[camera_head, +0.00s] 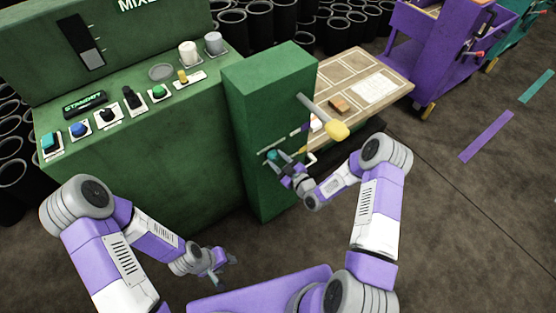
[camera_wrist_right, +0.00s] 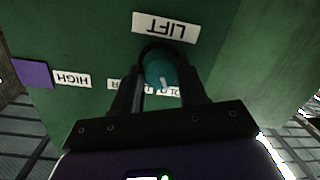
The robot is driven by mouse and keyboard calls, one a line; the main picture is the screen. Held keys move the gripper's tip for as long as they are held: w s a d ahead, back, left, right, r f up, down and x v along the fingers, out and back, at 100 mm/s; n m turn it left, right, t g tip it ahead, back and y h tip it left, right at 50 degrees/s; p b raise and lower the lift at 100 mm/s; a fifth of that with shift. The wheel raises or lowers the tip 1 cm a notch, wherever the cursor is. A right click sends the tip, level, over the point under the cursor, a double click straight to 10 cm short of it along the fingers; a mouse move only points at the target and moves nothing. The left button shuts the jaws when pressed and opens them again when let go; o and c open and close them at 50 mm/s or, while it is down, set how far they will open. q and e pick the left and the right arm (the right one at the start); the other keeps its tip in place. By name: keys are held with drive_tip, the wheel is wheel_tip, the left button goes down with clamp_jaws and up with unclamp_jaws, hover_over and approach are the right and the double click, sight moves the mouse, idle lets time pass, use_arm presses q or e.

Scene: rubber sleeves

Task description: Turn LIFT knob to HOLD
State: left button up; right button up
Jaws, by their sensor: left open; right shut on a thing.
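The LIFT knob (camera_wrist_right: 163,70) is a round teal knob on the side of the green cabinet. It carries a short white mark pointing toward the bottom of the right wrist view. In the head view the teal knob (camera_head: 271,155) is small and partly covered. My right gripper (camera_head: 279,164) is shut on the knob, with one dark finger on each side of it in the right wrist view (camera_wrist_right: 163,85). The LIFT label (camera_wrist_right: 165,28) appears upside down. Below the knob, another label (camera_wrist_right: 168,91) is partly hidden by my fingers. My left gripper (camera_head: 218,270) is open and empty, low in front of the machine.
A HIGH label (camera_wrist_right: 72,79) and a purple patch (camera_wrist_right: 32,74) lie left of the knob. A yellow-ended lever (camera_head: 337,130) juts from the cabinet (camera_head: 262,110) above my right gripper. A wooden tray table (camera_head: 385,85) stands behind. The button console (camera_head: 130,105) is left.

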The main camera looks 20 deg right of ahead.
drive_tip(key=o, duration=1.1)
drive_tip(key=shift+c, duration=0.2)
drive_tip(key=p+v, duration=0.1)
drive_tip(key=v, duration=0.6)
drive_tip(key=shift+s+p, duration=0.3)
drive_tip(key=shift+p, duration=0.1)
drive_tip(key=shift+d, duration=0.1)
drive_tip(key=s+a+f+m+g+p, duration=0.1)
drive_tip(key=s+a+m+g, duration=0.2)
drive_tip(key=s, duration=0.4)
drive_tip(key=s+a+f+m+g+h+p, duration=0.1)
drive_tip(key=s+a+m+g+p, duration=0.1)
drive_tip(key=s+m+g, duration=0.3)
drive_tip(key=s+a+f+m+g+h+p, duration=0.1)
drive_tip(key=s+a+m+g+p, duration=0.1)
drive_tip(key=s+g, duration=0.5)
drive_tip(key=shift+s+a+m, duration=0.9)
drive_tip(key=shift+s+a, duration=0.25)
